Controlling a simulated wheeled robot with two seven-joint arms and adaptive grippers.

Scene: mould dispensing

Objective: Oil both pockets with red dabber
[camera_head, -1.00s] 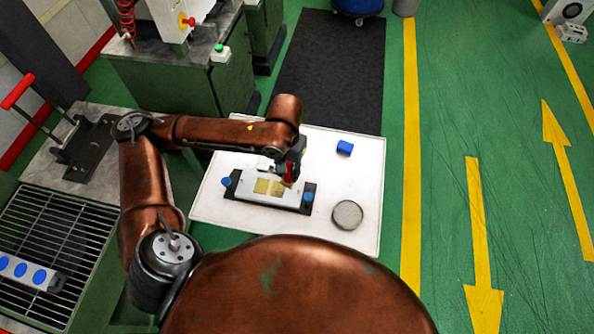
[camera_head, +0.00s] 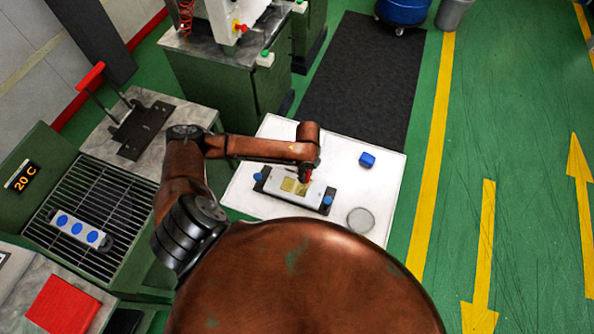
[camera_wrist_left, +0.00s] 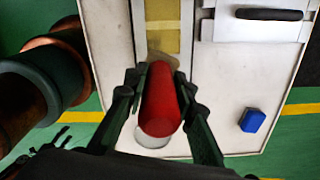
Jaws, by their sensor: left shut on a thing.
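The mould (camera_head: 318,194) is a pale bar with dark ends and blue knobs, lying on a white table. Its two gold pockets (camera_head: 289,185) sit side by side in the middle. My left gripper (camera_head: 306,177) is over the mould at the pockets. In the left wrist view it is shut on the red dabber (camera_wrist_left: 161,105), which points away from the camera toward the gold pocket strip (camera_wrist_left: 165,35). My right gripper is not in view.
A blue block (camera_head: 367,160) and a round grey dish (camera_head: 360,220) stand right of the mould on the white table (camera_head: 345,140). A pale plate with a black handle (camera_wrist_left: 268,15) shows in the wrist view. A grille (camera_head: 95,205) lies left.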

